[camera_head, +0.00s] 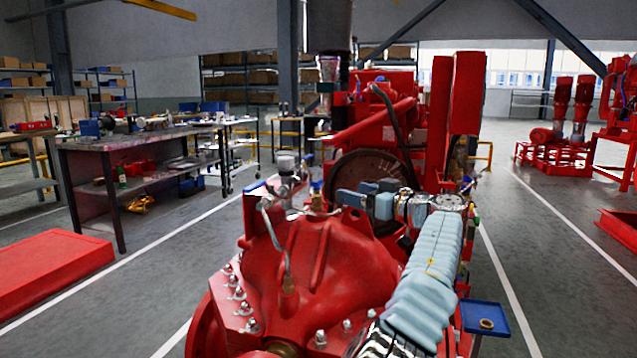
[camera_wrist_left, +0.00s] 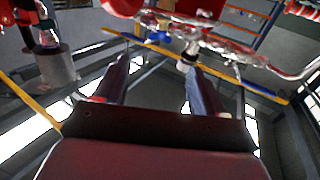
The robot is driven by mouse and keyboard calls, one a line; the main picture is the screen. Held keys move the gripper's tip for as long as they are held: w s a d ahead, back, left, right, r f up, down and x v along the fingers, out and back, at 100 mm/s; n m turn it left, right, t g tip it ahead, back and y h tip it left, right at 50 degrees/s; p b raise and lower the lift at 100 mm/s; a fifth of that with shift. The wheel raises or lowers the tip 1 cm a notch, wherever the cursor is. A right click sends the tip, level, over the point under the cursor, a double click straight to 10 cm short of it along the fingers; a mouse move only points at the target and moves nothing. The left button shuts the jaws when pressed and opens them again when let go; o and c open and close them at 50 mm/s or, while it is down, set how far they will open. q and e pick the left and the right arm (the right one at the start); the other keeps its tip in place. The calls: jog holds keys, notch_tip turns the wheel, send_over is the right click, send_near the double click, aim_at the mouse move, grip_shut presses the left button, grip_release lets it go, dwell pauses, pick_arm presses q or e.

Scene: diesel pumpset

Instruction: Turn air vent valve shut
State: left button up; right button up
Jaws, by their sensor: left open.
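A small valve with a blue handle (camera_head: 316,186) stands on the pipework atop the red pump casing (camera_head: 320,250); it looks like the air vent valve. In the left wrist view, a blue handle (camera_wrist_left: 158,37) and a pale fitting (camera_wrist_left: 190,52) show beyond the fingertips. My left gripper (camera_head: 340,197) is open and empty, just right of the valve in the head view, its fingers pointing toward it. In the left wrist view, the two fingers (camera_wrist_left: 156,64) are spread wide, with a gap to the handle. The handle's exact angle is hard to tell. My right gripper is out of view.
A pressure gauge (camera_head: 287,162) and a bent metal pipe (camera_head: 273,232) stand left of the valve. The red engine (camera_head: 375,130) rises behind. A blue tray (camera_head: 485,318) holding a ring is at lower right.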

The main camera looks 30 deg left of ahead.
aim_at(318, 183)
pick_arm(q)
jog(key=p+x, duration=0.2)
jog(key=x, duration=0.9)
jog(key=shift+d, duration=0.1)
jog(key=shift+c, duration=0.3)
